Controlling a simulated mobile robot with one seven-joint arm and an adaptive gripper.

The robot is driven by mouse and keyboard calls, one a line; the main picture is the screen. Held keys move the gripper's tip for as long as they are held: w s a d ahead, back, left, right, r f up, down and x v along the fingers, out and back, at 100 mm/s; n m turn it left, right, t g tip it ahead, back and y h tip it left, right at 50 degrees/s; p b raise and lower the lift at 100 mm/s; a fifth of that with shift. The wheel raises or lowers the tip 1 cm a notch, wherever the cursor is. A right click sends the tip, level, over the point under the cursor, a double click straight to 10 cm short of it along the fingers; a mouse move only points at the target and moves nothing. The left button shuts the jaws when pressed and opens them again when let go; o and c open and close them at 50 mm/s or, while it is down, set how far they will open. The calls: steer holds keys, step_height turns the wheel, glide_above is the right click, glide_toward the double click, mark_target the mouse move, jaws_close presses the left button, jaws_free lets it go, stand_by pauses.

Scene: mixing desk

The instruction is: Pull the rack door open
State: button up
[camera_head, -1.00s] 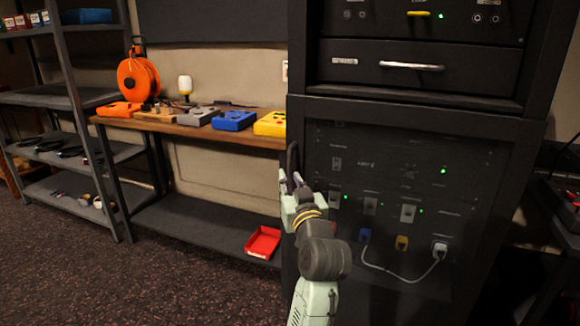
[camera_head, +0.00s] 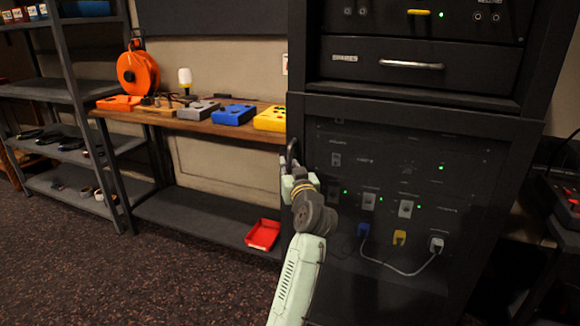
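The rack door (camera_head: 470,215) is a dark see-through panel on the lower part of the black rack, with small lights, switches and plugs showing behind it. It looks shut. Its dark upright handle (camera_head: 291,152) is at the door's left edge. My gripper (camera_head: 289,172) is at this handle, reaching up from below. Its fingers overlap the handle and are small and partly hidden by my wrist, so I cannot tell whether they are closed on it.
A drawer with a silver handle (camera_head: 411,65) is above the door. A wooden bench (camera_head: 180,121) with coloured boxes and an orange reel (camera_head: 138,73) stands left of the rack. A red tray (camera_head: 263,235) lies on its low shelf. Carpet at the front left is clear.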

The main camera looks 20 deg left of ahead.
steer(key=shift+c, duration=0.5)
jaws_close()
